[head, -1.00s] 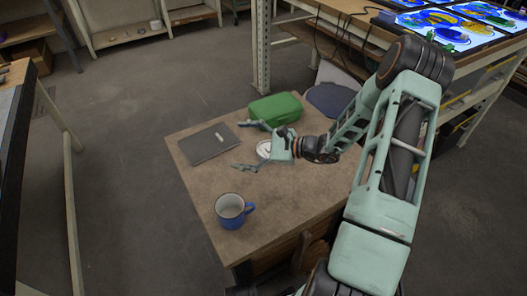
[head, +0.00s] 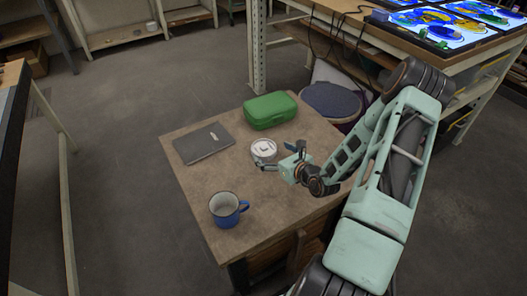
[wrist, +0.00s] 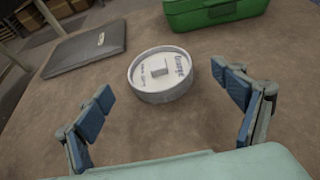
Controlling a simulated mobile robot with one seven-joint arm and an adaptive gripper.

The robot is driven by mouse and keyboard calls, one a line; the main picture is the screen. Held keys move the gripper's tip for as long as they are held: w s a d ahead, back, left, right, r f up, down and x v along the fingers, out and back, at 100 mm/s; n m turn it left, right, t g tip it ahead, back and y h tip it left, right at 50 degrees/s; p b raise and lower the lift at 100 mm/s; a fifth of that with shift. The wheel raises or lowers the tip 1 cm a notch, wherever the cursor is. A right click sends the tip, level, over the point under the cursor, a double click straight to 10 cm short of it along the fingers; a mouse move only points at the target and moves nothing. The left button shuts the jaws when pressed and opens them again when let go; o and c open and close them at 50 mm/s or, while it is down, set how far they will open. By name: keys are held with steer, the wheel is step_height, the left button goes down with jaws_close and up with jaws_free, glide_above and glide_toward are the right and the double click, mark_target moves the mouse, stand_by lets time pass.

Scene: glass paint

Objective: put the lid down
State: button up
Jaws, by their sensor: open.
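The lid (wrist: 160,75) is a round white piece with a small square knob and printed lettering. In the wrist view it lies flat on the brown table, ahead of and between my fingers, apart from them. It also shows in the head view (head: 264,150) near the table's middle. I cannot tell whether anything is under it. My gripper (wrist: 168,108) is open and empty, with blue pads spread wide. In the head view my gripper (head: 281,158) is just to the right of the lid and near it.
A green case (head: 270,110) stands at the table's back, a dark notebook (head: 203,143) lies at the back left, and a blue mug (head: 225,208) stands at the front left. The table (head: 190,188) is bare between mug and notebook. A cushioned seat (head: 335,100) is behind the table.

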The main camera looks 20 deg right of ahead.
mark_target(264, 147)
steer(key=b+x, duration=0.2)
steer(key=x, duration=0.4)
steer(key=shift+a, duration=0.1)
steer(key=c, duration=1.1)
steer(key=shift+r, duration=0.1)
steer(key=shift+r, duration=0.1)
